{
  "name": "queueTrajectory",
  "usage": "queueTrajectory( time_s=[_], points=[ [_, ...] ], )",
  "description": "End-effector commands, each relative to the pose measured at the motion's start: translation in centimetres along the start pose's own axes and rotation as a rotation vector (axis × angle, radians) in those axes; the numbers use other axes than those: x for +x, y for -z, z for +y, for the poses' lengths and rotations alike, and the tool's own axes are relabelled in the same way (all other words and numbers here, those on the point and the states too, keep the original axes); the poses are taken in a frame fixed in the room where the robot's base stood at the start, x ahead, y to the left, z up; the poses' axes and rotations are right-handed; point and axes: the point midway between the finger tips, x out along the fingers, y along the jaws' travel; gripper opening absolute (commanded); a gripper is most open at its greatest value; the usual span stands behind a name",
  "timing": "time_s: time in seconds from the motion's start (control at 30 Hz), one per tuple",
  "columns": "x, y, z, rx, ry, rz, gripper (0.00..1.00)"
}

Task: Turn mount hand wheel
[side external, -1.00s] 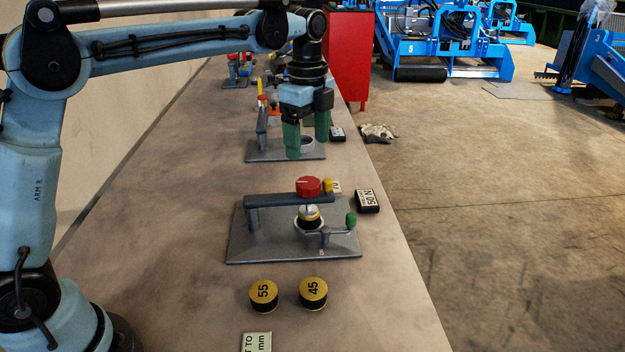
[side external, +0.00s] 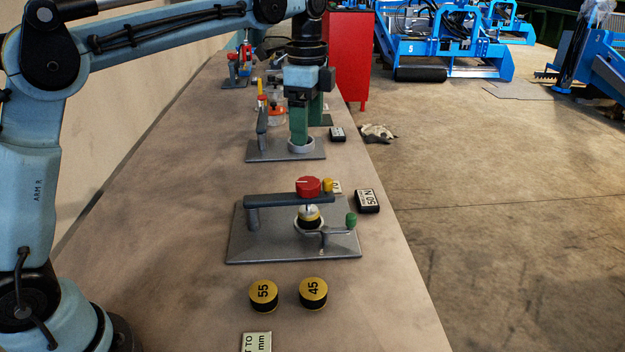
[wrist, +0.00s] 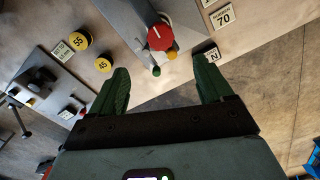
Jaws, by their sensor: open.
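The near fixture's grey base plate (side external: 245,240) carries a grey arm with a red knob (side external: 308,186) and a small yellow knob (side external: 328,185). Under the arm is a silver-topped round part (side external: 309,217), with a green-knobbed crank handle (side external: 351,220) to its right. I cannot tell which part is the mount hand wheel. The red knob also shows in the wrist view (wrist: 160,37), beyond my fingertips. My gripper (side external: 309,130) is open and empty, with green fingers pointing down. It is over the second fixture (side external: 265,152), farther along the bench, apart from the near one.
Two gold-topped discs, marked 55 (side external: 264,292) and 45 (side external: 313,290), stand before the near fixture. A 50 N block (side external: 367,201) lies near the bench's right edge. Other fixtures and a red cabinet (side external: 350,60) are behind. The bench left of the near fixture is clear.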

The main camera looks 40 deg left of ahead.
Motion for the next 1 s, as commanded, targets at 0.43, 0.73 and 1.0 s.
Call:
queueTrajectory(
  time_s=[0.43, 0.73, 1.0],
  points=[
    [0.1, 0.0, 0.3, -1.038, 0.0, 0.0, 0.8],
    [0.1, 0.0, 0.5, -1.419, 0.0, 0.0, 0.8],
    [1.9, 0.0, 0.4, -1.447, 0.0, 0.0, 0.8]
  ],
)
